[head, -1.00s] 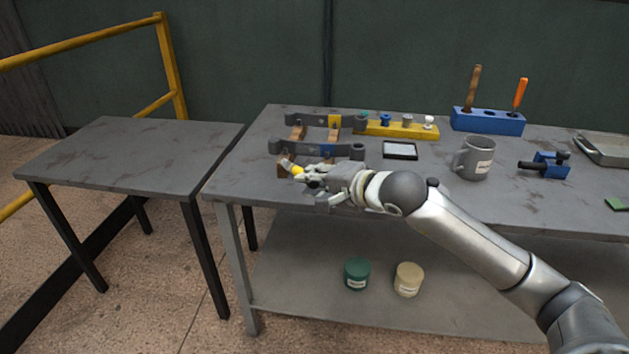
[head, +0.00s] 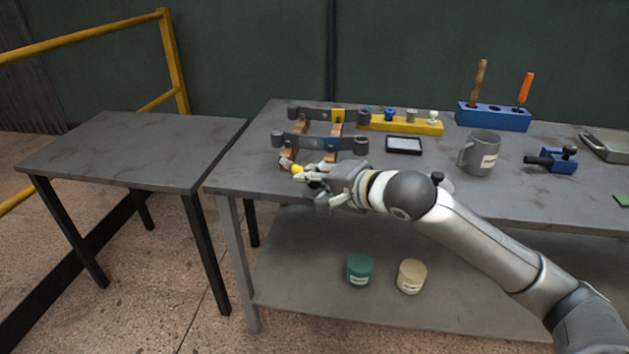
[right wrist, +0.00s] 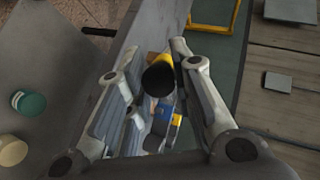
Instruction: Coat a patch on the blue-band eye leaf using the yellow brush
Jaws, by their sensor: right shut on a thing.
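The blue-band eye leaf (head: 300,141) is the nearer of two dark grey bars with eye ends. It lies on wooden blocks near the left end of the bench, its blue band right of its middle. My right gripper (head: 308,176) is at the bench's front side, just in front of this leaf, shut on the yellow brush (head: 298,169). In the right wrist view the brush's dark round end (right wrist: 158,78) shows between the fingers, with a blue patch beyond. Its bristles are too small to make out, and I cannot tell whether they touch the leaf. My left gripper is out of view.
A yellow-band leaf (head: 315,114) lies behind. A yellow rack (head: 400,125), black-framed pad (head: 404,145), grey mug (head: 481,153), blue tool holder (head: 492,117) and blue clamp (head: 553,160) stand to the right. Green (head: 360,270) and cream (head: 411,276) jars sit on the lower shelf. The left table (head: 130,150) is bare.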

